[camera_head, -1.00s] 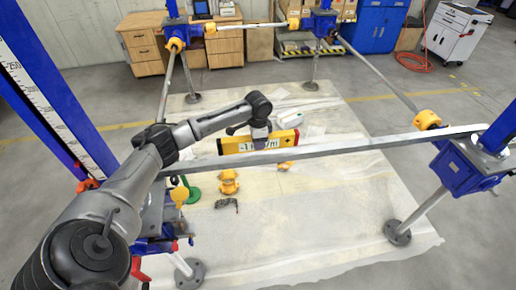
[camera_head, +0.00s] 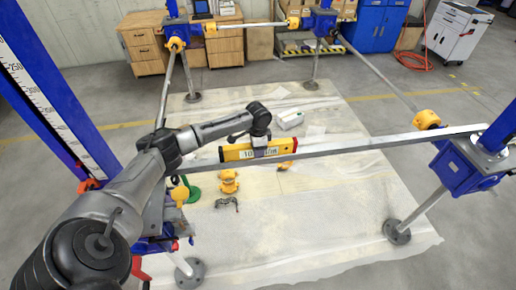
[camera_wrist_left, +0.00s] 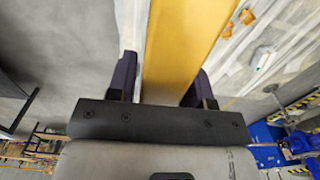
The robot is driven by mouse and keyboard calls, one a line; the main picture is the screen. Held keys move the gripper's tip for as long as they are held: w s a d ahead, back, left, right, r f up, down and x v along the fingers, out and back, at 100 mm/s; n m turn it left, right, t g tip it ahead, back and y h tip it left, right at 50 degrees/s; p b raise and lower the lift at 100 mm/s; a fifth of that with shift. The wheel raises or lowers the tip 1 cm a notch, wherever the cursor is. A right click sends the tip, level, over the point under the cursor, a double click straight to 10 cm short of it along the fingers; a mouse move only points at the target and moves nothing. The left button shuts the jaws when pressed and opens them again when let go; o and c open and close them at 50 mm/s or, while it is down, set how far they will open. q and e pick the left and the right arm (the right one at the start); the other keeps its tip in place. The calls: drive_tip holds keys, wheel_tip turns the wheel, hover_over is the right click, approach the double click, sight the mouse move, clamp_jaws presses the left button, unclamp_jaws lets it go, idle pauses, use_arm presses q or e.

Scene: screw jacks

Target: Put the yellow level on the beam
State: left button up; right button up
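The yellow level (camera_head: 231,154) is in the middle of the head view, with a pale label or window on its side. My left gripper (camera_head: 260,140) is shut on it from above. In the left wrist view the level (camera_wrist_left: 178,50) runs between the two dark fingers of the gripper (camera_wrist_left: 165,88). The grey beam (camera_head: 370,146) crosses the head view from my left arm to the blue jack at the right. The level lies along the beam, its lower edge meeting the beam's in the picture; I cannot tell whether they touch. My right gripper is not in view.
A blue screw jack (camera_head: 468,170) carries the beam's right end beside a yellow fitting (camera_head: 427,119). Below, on the pale sheet (camera_head: 320,215), are a yellow part (camera_head: 228,182), a dark bracket (camera_head: 227,204) and a white object (camera_head: 290,119). Blue posts stand at the left.

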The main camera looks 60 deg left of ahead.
use_arm(q)
drive_tip(key=shift+o, duration=1)
drive_tip(key=shift+r, duration=0.15)
wheel_tip(320, 180, up, 12)
drive_tip(key=shift+f, duration=0.15)
drive_tip(key=s+d+f+m, duration=0.1)
drive_tip(key=s+d+f, duration=0.2)
drive_tip(key=d+f, duration=0.5)
drive_tip(key=s+d+f+m+t, duration=0.1)
drive_tip(key=s+d+f, duration=0.4)
drive_tip(key=d, duration=0.5)
drive_tip(key=s+d+f+m, duration=0.1)
drive_tip(key=s+d+f, duration=0.1)
drive_tip(key=d+f, duration=0.55)
drive_tip(key=s+d+r+n+t, duration=0.1)
drive_tip(key=s+d+n, duration=0.1)
drive_tip(key=s+d, duration=0.3)
drive_tip(key=s+d+r+n+t, duration=0.1)
drive_tip(key=s+d+n, duration=0.2)
drive_tip(key=s, duration=0.9)
drive_tip(key=shift+s+d+r+t, duration=0.3)
drive_tip(key=shift+s+d, duration=0.1)
drive_tip(key=shift+d, duration=0.6)
drive_tip(key=shift+f+b, duration=0.1)
drive_tip(key=shift+b, duration=0.2)
